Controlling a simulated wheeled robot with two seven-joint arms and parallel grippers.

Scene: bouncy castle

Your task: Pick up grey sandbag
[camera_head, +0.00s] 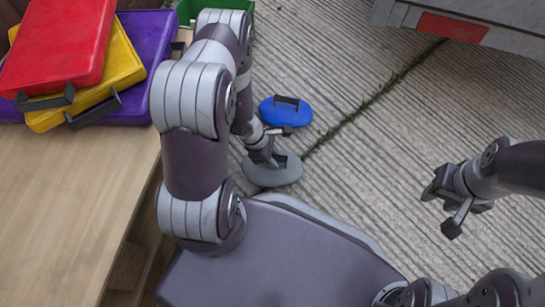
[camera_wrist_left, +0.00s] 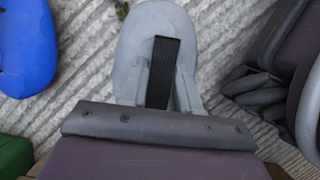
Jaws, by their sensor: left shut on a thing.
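The grey sandbag (camera_head: 284,174) is a flat oval on the concrete ground, below and around my left gripper (camera_head: 268,158) in the head view. In the left wrist view the grey sandbag (camera_wrist_left: 140,40) fills the top middle, with a black strap handle across it. My left gripper (camera_wrist_left: 160,85) is shut on that handle, one finger on each side. Whether the bag is clear of the ground cannot be told. My right gripper (camera_head: 447,205) hangs over bare ground at the right, its fingers spread apart and empty.
A blue sandbag (camera_head: 286,112) with a dark handle lies just beyond the grey one. A wooden table (camera_head: 60,210) at the left bears stacked red, yellow and purple cases (camera_head: 60,45). A green crate (camera_head: 215,8) stands behind. Open concrete lies to the right.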

